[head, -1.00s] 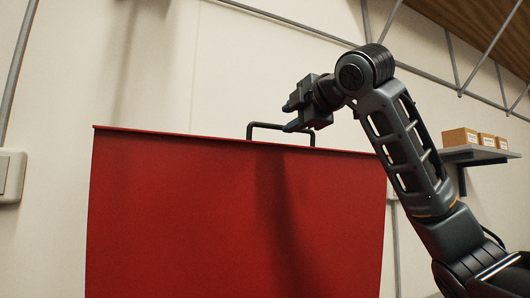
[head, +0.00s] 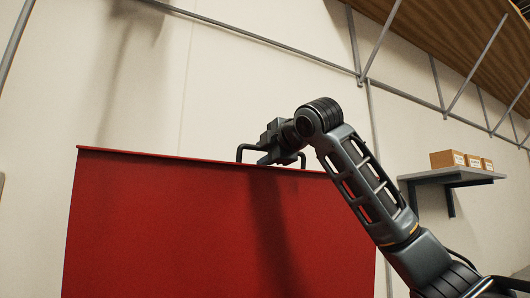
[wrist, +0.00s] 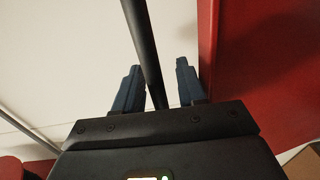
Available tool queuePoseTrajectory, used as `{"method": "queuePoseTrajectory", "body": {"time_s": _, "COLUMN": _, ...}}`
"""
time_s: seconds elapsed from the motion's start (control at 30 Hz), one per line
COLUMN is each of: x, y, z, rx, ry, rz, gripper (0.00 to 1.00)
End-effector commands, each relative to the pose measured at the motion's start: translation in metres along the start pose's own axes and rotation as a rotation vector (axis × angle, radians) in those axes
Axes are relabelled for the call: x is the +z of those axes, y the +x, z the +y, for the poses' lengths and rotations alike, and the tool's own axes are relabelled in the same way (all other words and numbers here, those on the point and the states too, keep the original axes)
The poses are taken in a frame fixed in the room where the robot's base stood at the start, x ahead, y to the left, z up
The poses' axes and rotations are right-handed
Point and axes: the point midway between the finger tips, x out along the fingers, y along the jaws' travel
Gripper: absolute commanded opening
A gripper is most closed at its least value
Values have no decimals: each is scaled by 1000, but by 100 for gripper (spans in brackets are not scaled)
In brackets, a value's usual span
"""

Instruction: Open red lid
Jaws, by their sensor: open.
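The red lid (head: 200,220) stands raised as a large flat panel in the head view, its top edge running across the picture. A black bar handle (head: 243,148) sits at that top edge, its middle partly hidden by my gripper. My gripper (head: 262,158) is at the handle. In the wrist view the handle bar (wrist: 143,45) runs between the two blue-grey fingers of my open gripper (wrist: 157,82). The fingers stand apart on either side of the bar. The red panel (wrist: 265,70) fills the right side of that view.
A pale wall (head: 240,60) with grey pipes is behind the panel. A grey shelf (head: 450,175) with several small cardboard boxes (head: 447,159) hangs on the right. Open space lies above the panel's top edge.

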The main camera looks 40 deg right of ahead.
Motion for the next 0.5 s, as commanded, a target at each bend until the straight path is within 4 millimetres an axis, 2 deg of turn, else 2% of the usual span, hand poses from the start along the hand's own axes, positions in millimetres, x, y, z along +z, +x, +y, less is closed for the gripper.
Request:
{"method": "queuePoseTrajectory", "body": {"time_s": 0.1, "x": 0, "y": 0, "z": 0, "rx": 0, "ry": 0, "rz": 0, "gripper": 39}}
{"method": "queuePoseTrajectory", "body": {"time_s": 0.5, "x": 0, "y": 0, "z": 0, "rx": -1, "ry": 0, "rz": 0, "gripper": 1}}
